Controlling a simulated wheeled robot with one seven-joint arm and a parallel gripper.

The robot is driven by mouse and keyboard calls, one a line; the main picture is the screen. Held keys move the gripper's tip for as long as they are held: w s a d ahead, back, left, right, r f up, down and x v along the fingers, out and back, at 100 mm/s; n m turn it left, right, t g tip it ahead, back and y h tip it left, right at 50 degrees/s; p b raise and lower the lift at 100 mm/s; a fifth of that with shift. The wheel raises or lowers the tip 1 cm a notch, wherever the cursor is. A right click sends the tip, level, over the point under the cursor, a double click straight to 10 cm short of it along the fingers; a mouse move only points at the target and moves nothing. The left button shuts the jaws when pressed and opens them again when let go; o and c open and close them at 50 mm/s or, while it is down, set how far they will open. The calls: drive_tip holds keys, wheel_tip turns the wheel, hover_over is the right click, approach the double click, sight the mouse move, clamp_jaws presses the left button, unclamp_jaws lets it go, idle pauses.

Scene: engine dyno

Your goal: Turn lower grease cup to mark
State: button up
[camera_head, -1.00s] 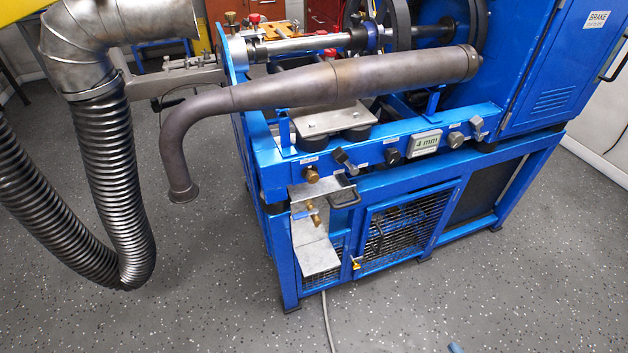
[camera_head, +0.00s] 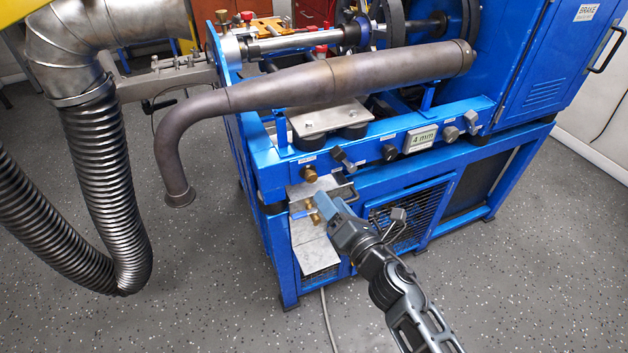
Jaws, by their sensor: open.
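A metal bracket plate (camera_head: 318,257) hangs at the front left of the blue stand. Small brass fittings sit on it; the one beside the gripper tip (camera_head: 316,218) looks like the lower grease cup, partly hidden. Another brass knob (camera_head: 310,174) is above, on the blue rail. My gripper (camera_head: 321,203) reaches in from the lower right, its tip at the brass fittings on the bracket. It is open. I cannot tell whether its fingers touch or surround the cup. Any mark on the cup is too small to see.
The exhaust pipe (camera_head: 290,88) runs above the rail. A "4 mm" display (camera_head: 421,139) and several knobs sit on the rail. A mesh guard (camera_head: 420,215) is behind my arm. A flexible duct (camera_head: 100,190) hangs at left. The floor in front is clear.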

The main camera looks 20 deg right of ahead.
sight(313, 179)
drive_tip(key=shift+w+a, duration=0.15)
drive_tip(key=shift+w, duration=1.85)
drive_tip(key=shift+w+a, duration=0.15)
drive_tip(key=shift+w, duration=1.8)
drive_tip(key=shift+c, duration=0.3)
clamp_jaws()
